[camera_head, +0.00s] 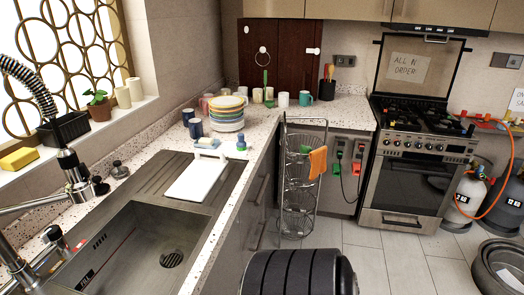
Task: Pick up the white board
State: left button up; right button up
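The white board (197,178) lies on the ribbed drainboard of the steel sink, right of centre on it. It is a flat rectangle with a narrower handle end pointing away, near the back edge of the drainboard. Its whole upper face shows and nothing lies on its main part. A small blue-and-white item (207,143) is by its handle end; I cannot tell if they touch. Neither of my grippers is in view.
The sink basin (150,245) is open in front of the board, with a tap (75,175) at its left. A wire rack (299,190) stands on the floor at right.

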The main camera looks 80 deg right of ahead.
aim_at(195, 182)
jog(key=z, duration=2)
jog(key=i+l+u, duration=0.1)
jog(key=l, duration=0.25)
jog(key=i+l+u, duration=0.15)
jog(key=i+l, duration=0.2)
jog(key=i+l+u, duration=0.1)
jog(key=l, duration=0.35)
jog(key=i, duration=0.05)
